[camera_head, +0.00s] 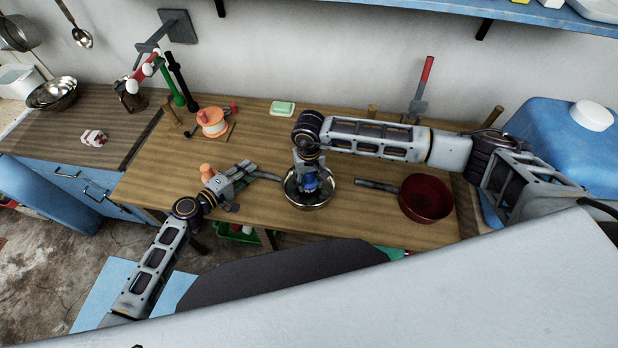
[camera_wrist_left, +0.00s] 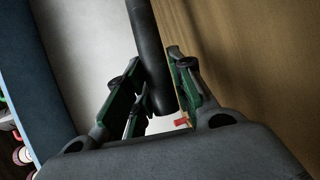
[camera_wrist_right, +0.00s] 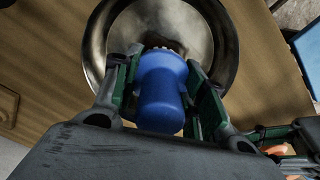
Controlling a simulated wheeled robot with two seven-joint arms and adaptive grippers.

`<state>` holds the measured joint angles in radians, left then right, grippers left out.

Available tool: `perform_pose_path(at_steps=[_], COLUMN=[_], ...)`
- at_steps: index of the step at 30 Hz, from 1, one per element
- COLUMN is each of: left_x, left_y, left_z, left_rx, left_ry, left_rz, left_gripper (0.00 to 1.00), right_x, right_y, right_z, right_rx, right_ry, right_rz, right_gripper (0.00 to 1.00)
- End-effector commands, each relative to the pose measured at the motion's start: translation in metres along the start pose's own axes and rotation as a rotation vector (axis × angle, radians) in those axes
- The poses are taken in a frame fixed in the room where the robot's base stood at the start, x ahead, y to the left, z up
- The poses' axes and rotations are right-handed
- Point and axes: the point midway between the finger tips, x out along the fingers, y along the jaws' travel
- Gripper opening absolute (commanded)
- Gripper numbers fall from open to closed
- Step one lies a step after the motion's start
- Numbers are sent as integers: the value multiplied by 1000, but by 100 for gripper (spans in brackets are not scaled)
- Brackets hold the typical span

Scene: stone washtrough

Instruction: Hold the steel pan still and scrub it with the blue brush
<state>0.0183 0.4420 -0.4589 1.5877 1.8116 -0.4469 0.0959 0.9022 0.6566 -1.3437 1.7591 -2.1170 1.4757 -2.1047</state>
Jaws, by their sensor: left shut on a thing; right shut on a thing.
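The steel pan (camera_head: 318,203) stands on the wooden table, its handle (camera_head: 266,176) pointing left. My left gripper (camera_head: 245,175) is shut on the end of that dark handle, which also shows between its fingers in the left wrist view (camera_wrist_left: 150,60). My right gripper (camera_head: 309,178) is above the pan, shut on the blue brush (camera_wrist_right: 161,90). In the right wrist view the pan (camera_wrist_right: 226,45) lies around and beneath the brush head. The brush is roughly upright with its bristles over the pan's inside. I cannot tell whether the bristles touch the bottom.
A dark red pan (camera_head: 426,199) stands to the right on the wooden table (camera_head: 262,205). A green soap block (camera_head: 283,108) and an orange spool-like thing (camera_head: 212,121) lie at the back. A blue container (camera_head: 567,138) is at the far right. A red-handled tool (camera_head: 424,85) stands behind my right arm.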

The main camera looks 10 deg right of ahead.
Motion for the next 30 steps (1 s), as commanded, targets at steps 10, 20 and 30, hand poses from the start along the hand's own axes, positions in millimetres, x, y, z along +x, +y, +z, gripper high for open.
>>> perform_pose_path(at_steps=[10,20,30], left_x=[0,0,0], left_y=[-1,-1,-1], left_z=[0,0,0], left_rx=[1,1,1], left_ry=[0,0,0], left_rz=[-2,-2,-2], left_gripper=[0,0,0], right_x=[6,12,18], right_y=[0,0,0], right_z=[0,0,0], right_rx=[-1,0,-1], right_ry=[0,1,1], right_rz=[0,1,0], right_gripper=[18,18,18])
